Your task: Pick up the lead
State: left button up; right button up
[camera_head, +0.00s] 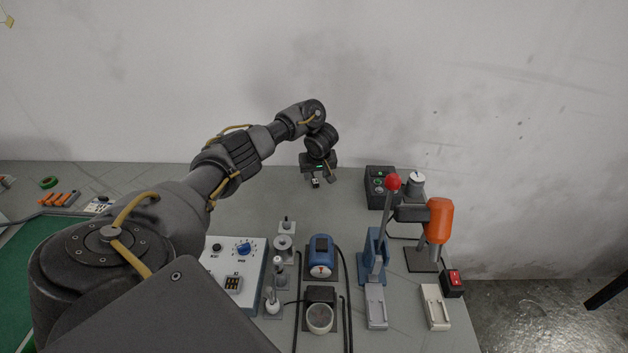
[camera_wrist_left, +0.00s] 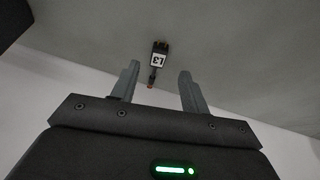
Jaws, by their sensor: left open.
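A small dark piece with a white L3 label (camera_wrist_left: 160,59), which appears to be the lead, shows in the left wrist view beyond the fingertips. Its far end has yellowish parts and its near end a thin reddish tip. In the head view it is a small dark and white spot (camera_head: 316,183) on the grey table near the back wall. My left gripper (camera_head: 318,174) is over it, with open, empty fingers pointing down. The fingers also show in the left wrist view (camera_wrist_left: 159,72), one on each side of the lead's line and apart from it. My right gripper is not in view.
A black box with green buttons (camera_head: 380,185) and a lever press with a red knob (camera_head: 376,245) stand to the right. A white control panel (camera_head: 234,270) and a blue device (camera_head: 321,257) are nearer. The table around the lead is clear; the wall is close behind.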

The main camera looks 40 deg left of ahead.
aim_at(315, 180)
pick_arm(q)
jog(key=x, duration=0.4)
jog(key=shift+w, duration=0.25)
grip_shut()
